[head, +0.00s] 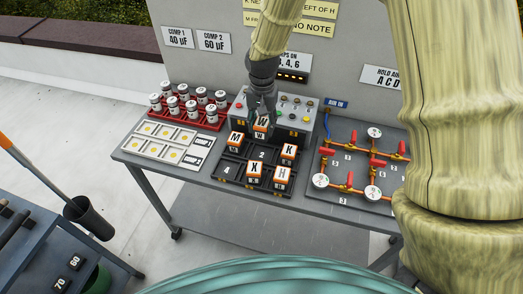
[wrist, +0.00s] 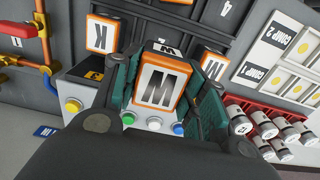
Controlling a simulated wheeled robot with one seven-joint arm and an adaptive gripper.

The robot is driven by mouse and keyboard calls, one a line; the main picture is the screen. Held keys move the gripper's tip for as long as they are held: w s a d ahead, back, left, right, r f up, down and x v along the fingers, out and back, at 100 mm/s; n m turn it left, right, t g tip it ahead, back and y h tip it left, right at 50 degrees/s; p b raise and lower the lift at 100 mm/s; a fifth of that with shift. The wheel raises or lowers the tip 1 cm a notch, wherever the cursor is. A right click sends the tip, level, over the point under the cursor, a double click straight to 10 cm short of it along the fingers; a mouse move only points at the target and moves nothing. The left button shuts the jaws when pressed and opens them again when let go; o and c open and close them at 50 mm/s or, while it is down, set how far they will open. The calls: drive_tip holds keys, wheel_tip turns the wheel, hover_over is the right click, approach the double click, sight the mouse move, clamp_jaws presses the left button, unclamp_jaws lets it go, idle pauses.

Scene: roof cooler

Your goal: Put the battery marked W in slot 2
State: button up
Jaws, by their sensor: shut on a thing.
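The battery marked W (head: 262,123) is a white block with orange edges. My gripper (head: 261,112) is shut on it, and its fingers sit on both sides of it in the wrist view (wrist: 160,88). It is at the back of the dark battery tray (head: 233,155), in front of the grey control box. I cannot tell how far above the tray it is. The bare place numbered 2 (head: 262,155) is empty, between the M battery (head: 236,138) and the K battery (head: 289,150), nearer the front than W. Slot 2 cannot be made out in the wrist view.
The X battery (head: 255,168) and H battery (head: 282,173) stand along the tray's front; place 4 (head: 227,170) is bare. The control box (head: 297,113) stands behind. A red rack of capacitors (head: 190,112) is left, a pipe panel with gauges (head: 355,165) right.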

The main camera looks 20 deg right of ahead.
drive_tip(key=shift+f+p, duration=1.75)
drive_tip(key=shift+f, duration=3.15)
drive_tip(key=shift+f, duration=0.15)
drive_tip(key=o, duration=1.3)
drive_tip(key=shift+c, duration=0.2)
drive_tip(key=shift+r+b, duration=2.3)
drive_tip(key=shift+r, duration=3.85)
